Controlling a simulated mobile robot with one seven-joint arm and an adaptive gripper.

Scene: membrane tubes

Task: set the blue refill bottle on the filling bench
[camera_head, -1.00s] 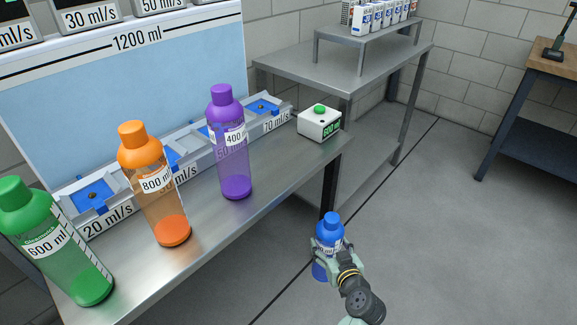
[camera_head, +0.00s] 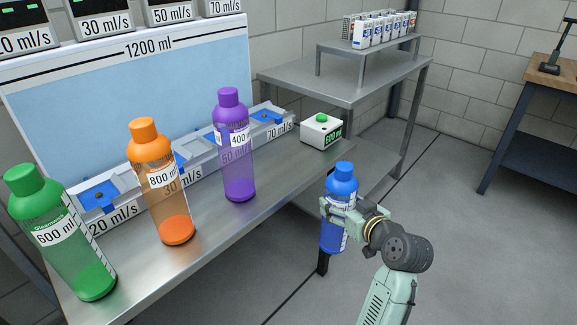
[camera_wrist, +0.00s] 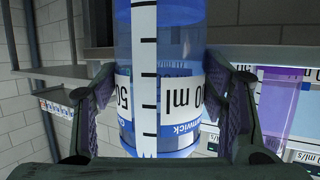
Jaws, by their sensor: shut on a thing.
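The blue refill bottle (camera_head: 335,236) is upright, with a blue cap and a white label. My gripper (camera_head: 343,208) is shut on it around the label and holds it in front of the bench's right end. In the wrist view the bottle (camera_wrist: 165,60) fills the space between the two fingers (camera_wrist: 167,105), with its scale strip and part of its label showing. The filling bench (camera_head: 262,204) is a steel table on the left. Its front edge lies just left of the bottle, and I cannot tell whether the bottle's base is above the bench top.
Green (camera_head: 62,235), orange (camera_head: 160,190) and purple (camera_head: 235,150) bottles stand on the bench. A white box with a green button (camera_head: 321,130) sits at its right end. Bare steel lies right of the purple bottle. A second table (camera_head: 350,82) stands behind.

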